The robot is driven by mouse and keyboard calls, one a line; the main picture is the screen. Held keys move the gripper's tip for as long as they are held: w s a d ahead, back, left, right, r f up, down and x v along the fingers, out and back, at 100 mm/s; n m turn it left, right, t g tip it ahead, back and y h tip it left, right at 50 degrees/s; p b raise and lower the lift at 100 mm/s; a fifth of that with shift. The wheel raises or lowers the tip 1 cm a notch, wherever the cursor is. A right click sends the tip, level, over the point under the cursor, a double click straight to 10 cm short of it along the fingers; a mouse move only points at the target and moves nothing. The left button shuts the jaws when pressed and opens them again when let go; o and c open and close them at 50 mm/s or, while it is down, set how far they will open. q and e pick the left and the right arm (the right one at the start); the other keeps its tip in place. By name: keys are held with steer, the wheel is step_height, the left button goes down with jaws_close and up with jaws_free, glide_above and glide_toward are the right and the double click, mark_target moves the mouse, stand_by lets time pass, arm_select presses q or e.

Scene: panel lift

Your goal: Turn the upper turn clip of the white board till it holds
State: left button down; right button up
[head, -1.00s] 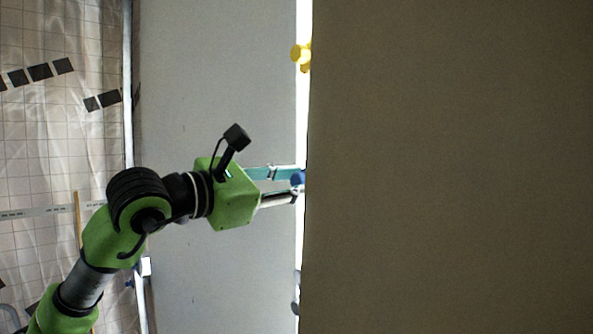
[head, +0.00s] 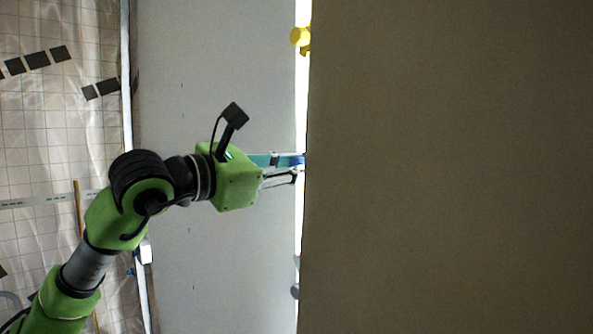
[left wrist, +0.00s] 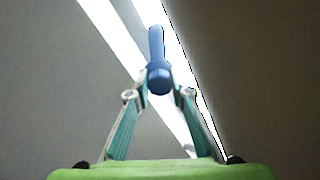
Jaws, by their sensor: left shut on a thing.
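My left gripper (head: 299,168) reaches from the left to the bright gap at the edge of the large panel (head: 450,170). It is shut on a blue turn clip (head: 292,160). In the left wrist view, the clip (left wrist: 157,52) stands with its narrow arm pointing up the picture and its round part between the fingertips (left wrist: 158,84). In the head view, the fingertips and part of the clip are hidden at the panel edge. I cannot tell which panel is the white board. My right gripper is not in view.
A yellow knob-like part (head: 300,38) sits higher along the gap. A dull blue-grey part (head: 295,292) sits lower, partly hidden. A pale grey panel (head: 215,70) stands behind my left arm. A sheeted, grid-marked wall (head: 50,130) is at the far left.

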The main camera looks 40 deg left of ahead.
arm_select(q)
steer(key=n+b, duration=0.2)
steer(key=n, duration=0.2)
steer(key=n+b, duration=0.1)
steer(key=n, duration=0.4)
steer(key=shift+n+b, duration=0.3)
steer(key=n, duration=1)
steer(key=shift+n, duration=1.4)
